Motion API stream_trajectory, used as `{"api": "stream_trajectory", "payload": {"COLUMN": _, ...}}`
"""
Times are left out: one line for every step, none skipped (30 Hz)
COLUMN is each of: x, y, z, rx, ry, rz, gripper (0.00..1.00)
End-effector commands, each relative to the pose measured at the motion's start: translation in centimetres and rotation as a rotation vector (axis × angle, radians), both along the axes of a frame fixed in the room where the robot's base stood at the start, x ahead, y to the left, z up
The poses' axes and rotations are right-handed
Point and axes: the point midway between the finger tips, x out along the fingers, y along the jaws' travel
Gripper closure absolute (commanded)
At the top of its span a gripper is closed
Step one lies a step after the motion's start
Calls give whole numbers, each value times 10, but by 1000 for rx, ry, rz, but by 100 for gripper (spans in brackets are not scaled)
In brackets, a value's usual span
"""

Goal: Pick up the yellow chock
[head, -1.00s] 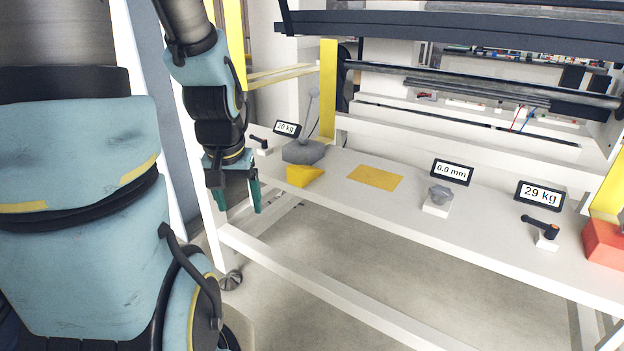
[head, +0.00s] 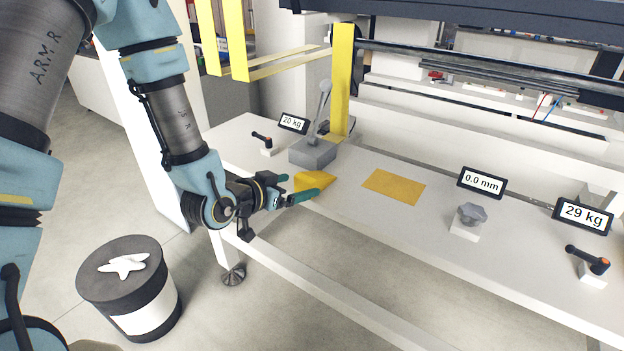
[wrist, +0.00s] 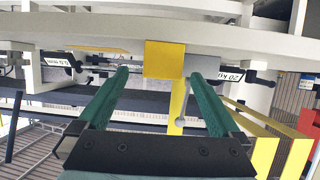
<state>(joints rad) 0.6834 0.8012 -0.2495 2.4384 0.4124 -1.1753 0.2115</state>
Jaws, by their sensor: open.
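The yellow chock (head: 316,180) is a wedge on the white bench, near its front edge and in front of the grey lever block. My gripper (head: 303,184) has green fingers and reaches level from the left to the chock. Its near finger overlaps the chock's front in the head view. In the wrist view the chock (wrist: 164,58) sits between the lines of the two spread fingertips (wrist: 160,73), with a gap on each side. The gripper is open and empty. I cannot tell how deep the chock is between the fingers.
A grey block with a lever (head: 313,152) stands just behind the chock. A yellow upright (head: 342,80) rises behind it. A flat yellow patch (head: 394,187) lies on the bench to the right, then a grey knob (head: 470,216). A dark bin (head: 130,290) stands on the floor.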

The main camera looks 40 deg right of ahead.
Motion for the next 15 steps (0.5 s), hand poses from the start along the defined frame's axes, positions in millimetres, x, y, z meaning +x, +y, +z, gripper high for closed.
{"api": "stream_trajectory", "payload": {"x": 2, "y": -8, "z": -1, "rx": 0, "ry": 0, "rz": -1, "gripper": 0}}
{"api": "stream_trajectory", "payload": {"x": 2, "y": -11, "z": -3, "rx": 1, "ry": 1, "rz": -1, "gripper": 0}}
{"api": "stream_trajectory", "payload": {"x": 4, "y": -16, "z": -5, "rx": 0, "ry": 0, "rz": -1, "gripper": 0}}
{"api": "stream_trajectory", "payload": {"x": 4, "y": -18, "z": -6, "rx": 1, "ry": 0, "rz": 0, "gripper": 0}}
{"api": "stream_trajectory", "payload": {"x": 5, "y": -20, "z": -8, "rx": 2, "ry": 0, "rz": 0, "gripper": 0}}
{"api": "stream_trajectory", "payload": {"x": 5, "y": -22, "z": -9, "rx": 2, "ry": 0, "rz": 0, "gripper": 0}}
{"api": "stream_trajectory", "payload": {"x": 6, "y": -23, "z": -9, "rx": 2, "ry": 0, "rz": 1, "gripper": 0}}
{"api": "stream_trajectory", "payload": {"x": 6, "y": -25, "z": -10, "rx": 2, "ry": 0, "rz": 1, "gripper": 0}}
{"api": "stream_trajectory", "payload": {"x": 7, "y": -27, "z": -10, "rx": 2, "ry": 0, "rz": 1, "gripper": 0}}
{"api": "stream_trajectory", "payload": {"x": 8, "y": -29, "z": -11, "rx": 3, "ry": 0, "rz": 1, "gripper": 0}}
{"api": "stream_trajectory", "payload": {"x": 9, "y": -32, "z": -11, "rx": 3, "ry": 1, "rz": 1, "gripper": 0}}
{"api": "stream_trajectory", "payload": {"x": 10, "y": -36, "z": -12, "rx": 2, "ry": 1, "rz": 1, "gripper": 0}}
{"api": "stream_trajectory", "payload": {"x": 12, "y": -40, "z": -14, "rx": 2, "ry": 1, "rz": 1, "gripper": 0}}
{"api": "stream_trajectory", "payload": {"x": 13, "y": -44, "z": -15, "rx": 2, "ry": 1, "rz": 1, "gripper": 0}}
{"api": "stream_trajectory", "payload": {"x": 15, "y": -48, "z": -17, "rx": 2, "ry": 1, "rz": 1, "gripper": 0}}
